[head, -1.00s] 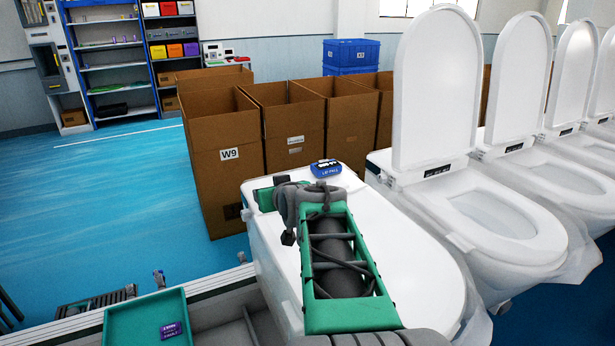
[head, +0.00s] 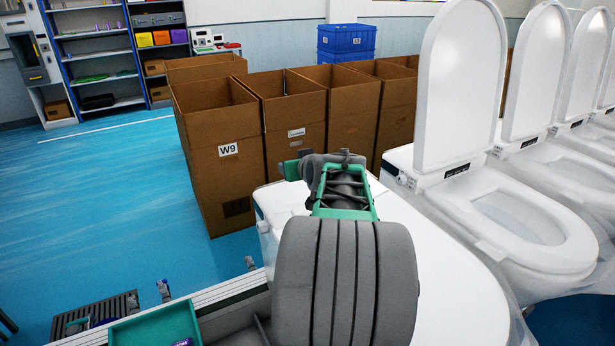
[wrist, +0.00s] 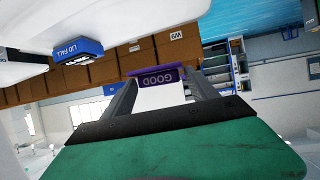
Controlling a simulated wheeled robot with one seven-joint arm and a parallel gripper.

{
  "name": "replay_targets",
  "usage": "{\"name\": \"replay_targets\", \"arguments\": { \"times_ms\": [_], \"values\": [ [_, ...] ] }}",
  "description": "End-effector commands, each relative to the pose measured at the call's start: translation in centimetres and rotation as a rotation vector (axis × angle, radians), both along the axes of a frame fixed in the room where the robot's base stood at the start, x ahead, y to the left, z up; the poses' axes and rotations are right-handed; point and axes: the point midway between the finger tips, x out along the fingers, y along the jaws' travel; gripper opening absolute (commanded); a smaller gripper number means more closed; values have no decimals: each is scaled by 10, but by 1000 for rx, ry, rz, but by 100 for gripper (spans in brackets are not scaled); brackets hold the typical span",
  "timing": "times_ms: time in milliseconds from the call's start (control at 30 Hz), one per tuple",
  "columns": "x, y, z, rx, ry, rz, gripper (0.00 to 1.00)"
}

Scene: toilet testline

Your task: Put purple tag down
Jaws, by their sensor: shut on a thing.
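The purple tag (wrist: 157,78) reads GOOD and appears upside down in the wrist view. My gripper (wrist: 160,88) is shut on it, with a finger at each side. In the head view my own arm hides the held tag. The nearest white toilet (head: 425,255) is below and beside my arm, and its near part is hidden. A blue LID FALL tag (wrist: 78,52) lies on a white toilet surface at upper left in the wrist view. The held tag is apart from that surface there.
A green tray (head: 150,328) at the lower left holds another purple tag (head: 184,342), cut by the frame edge. Open cardboard boxes (head: 228,185) stand behind the toilet. More toilets with raised lids (head: 470,85) line the right.

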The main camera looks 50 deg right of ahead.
Motion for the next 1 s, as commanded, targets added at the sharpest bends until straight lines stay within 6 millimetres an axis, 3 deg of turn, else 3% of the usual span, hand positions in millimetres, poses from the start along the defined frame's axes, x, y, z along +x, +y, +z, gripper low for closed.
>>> {"name": "replay_targets", "arguments": {
  "times_ms": [100, 300, 467, 633, 967, 1000],
  "values": [
    [14, -30, -16, 6, 5, -3, 29],
    [29, -57, -56, 3, 2, 0, 29],
    [35, -66, -71, 2, 1, 2, 29],
    [36, -66, -99, 2, 1, 3, 29],
    [36, -65, -105, -1, -1, 4, 29],
    [36, -65, -105, -1, -1, 4, 68]
  ]
}}
